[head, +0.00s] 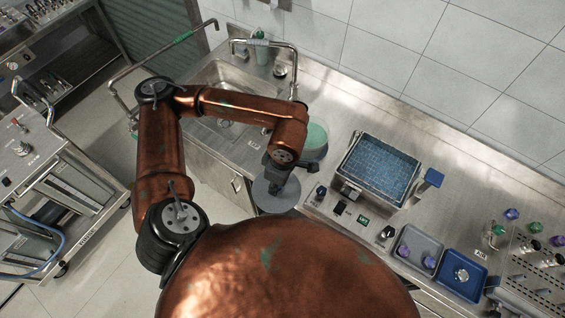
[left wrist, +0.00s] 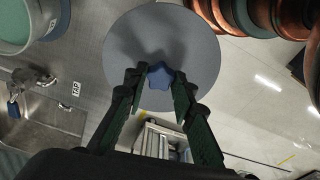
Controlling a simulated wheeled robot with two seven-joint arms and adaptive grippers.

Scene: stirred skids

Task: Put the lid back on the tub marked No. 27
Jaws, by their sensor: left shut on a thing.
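My left gripper (head: 277,184) is shut on the blue star-shaped knob (left wrist: 160,76) of a round grey lid. The lid (head: 268,203) is held flat-looking at the counter's front edge in the head view. In the left wrist view the lid (left wrist: 125,50) overlaps both the counter and the floor. A round pale-green tub (head: 316,138) stands on the counter just behind and right of the lid, partly hidden by my arm. The tub (left wrist: 22,22) also shows at the upper left of the left wrist view, apart from the lid. I cannot read its marking. My right gripper is not in view.
A sink (head: 227,82) with a tap lies behind my left arm. A blue-filled square bath (head: 380,170) stands right of the tub, with small controls before it. Grey (head: 418,240) and blue (head: 447,270) trays and a rack of knobs lie further right.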

